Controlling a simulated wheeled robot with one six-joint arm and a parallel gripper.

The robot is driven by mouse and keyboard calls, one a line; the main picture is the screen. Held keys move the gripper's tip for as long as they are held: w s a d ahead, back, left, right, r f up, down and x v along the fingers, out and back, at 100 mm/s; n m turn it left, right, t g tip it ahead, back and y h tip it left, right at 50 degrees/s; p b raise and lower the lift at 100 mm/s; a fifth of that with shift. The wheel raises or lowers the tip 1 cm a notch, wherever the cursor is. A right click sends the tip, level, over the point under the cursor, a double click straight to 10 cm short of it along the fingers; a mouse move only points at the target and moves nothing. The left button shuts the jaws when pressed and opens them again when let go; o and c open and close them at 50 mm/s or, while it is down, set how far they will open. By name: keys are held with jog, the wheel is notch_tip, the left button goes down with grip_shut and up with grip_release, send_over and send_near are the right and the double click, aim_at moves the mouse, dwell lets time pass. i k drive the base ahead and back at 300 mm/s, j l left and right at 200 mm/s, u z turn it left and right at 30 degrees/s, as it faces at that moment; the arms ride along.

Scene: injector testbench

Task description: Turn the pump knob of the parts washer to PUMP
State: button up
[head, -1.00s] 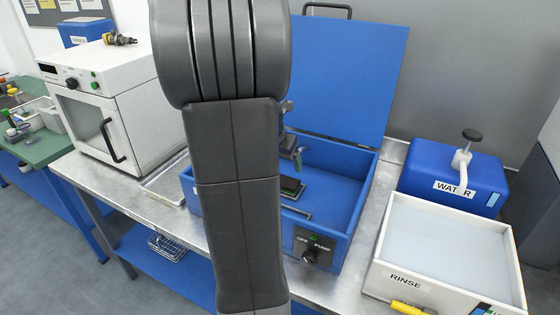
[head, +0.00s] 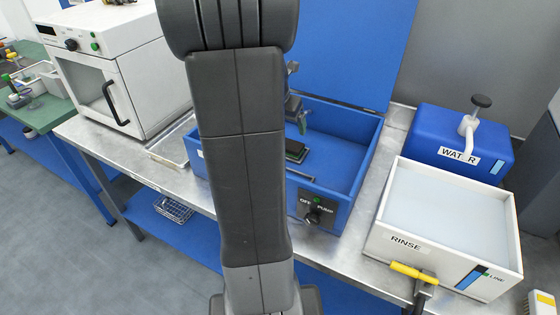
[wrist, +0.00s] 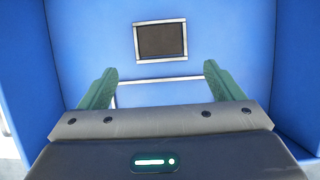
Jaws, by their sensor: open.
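The parts washer is an open blue tub (head: 345,165) with a raised blue lid (head: 352,45). On its front wall is a dark panel marked OFF and PUMP, with a small green lamp. The black pump knob (head: 314,216) sits below the lettering; which mark it points to is too small to tell. My gripper (wrist: 159,85) is open and empty. The wrist view shows its two green fingers spread before the tub's blue interior, with a dark framed rectangle (wrist: 161,40) beyond. In the head view my arm hides most of the gripper, above the tub and behind the knob.
A white rinse tank (head: 400,235) with a yellow-handled tool (head: 414,271) at its front stands right of the washer. A blue water container (head: 440,135) is behind it. A white oven (head: 125,85) stands left on the metal bench (head: 180,188). Floor is free in front.

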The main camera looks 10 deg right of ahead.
aim_at(313, 220)
jog(key=k+l, duration=0.35)
jog(key=k, duration=0.2)
jog(key=k+l, duration=0.3)
jog(key=k, duration=0.25)
jog(key=l+u, duration=0.05)
